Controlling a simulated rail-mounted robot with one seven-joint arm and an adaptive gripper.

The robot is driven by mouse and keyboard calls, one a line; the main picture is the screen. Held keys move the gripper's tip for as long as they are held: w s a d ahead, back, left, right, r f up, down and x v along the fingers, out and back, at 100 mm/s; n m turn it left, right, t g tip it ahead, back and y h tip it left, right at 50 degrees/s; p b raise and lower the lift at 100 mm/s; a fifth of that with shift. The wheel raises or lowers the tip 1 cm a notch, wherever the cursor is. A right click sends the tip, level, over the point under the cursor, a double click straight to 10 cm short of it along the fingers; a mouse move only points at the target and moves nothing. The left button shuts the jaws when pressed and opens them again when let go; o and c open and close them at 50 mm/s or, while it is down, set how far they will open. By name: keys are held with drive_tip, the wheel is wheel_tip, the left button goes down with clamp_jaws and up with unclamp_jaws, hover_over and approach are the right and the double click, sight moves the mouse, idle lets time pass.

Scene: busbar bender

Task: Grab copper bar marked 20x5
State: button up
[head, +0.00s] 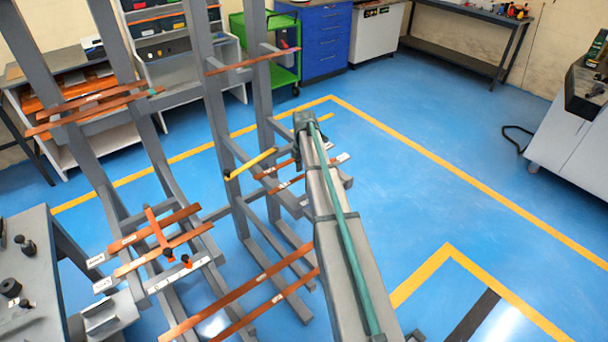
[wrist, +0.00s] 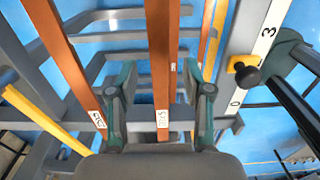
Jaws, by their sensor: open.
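In the wrist view, my gripper (wrist: 160,78) is open, with one green-grey finger on each side of a copper bar (wrist: 162,40). The bar runs lengthwise between the fingers, with visible space on both sides; its depth relative to the fingertips is hard to judge. Its white label (wrist: 163,118) is small and sideways, and seems to read 20x5. A second labelled copper bar (wrist: 62,50) lies left of the left finger; its marking is hard to read. In the head view, my arm hides most of the gripper, near copper bars (head: 277,168) on the rack.
Grey rack posts (head: 216,100) and arms surround the bars. A yellow bar (head: 250,164) sticks out close to my gripper. A numbered scale (wrist: 262,40) with a yellow-black knob (wrist: 245,72) is at right in the wrist view. More copper bars (head: 240,300) lie lower. Open blue floor is at right.

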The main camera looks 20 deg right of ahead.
drive_tip(key=shift+c, duration=0.3)
clamp_jaws()
drive_tip(key=shift+r, duration=0.15)
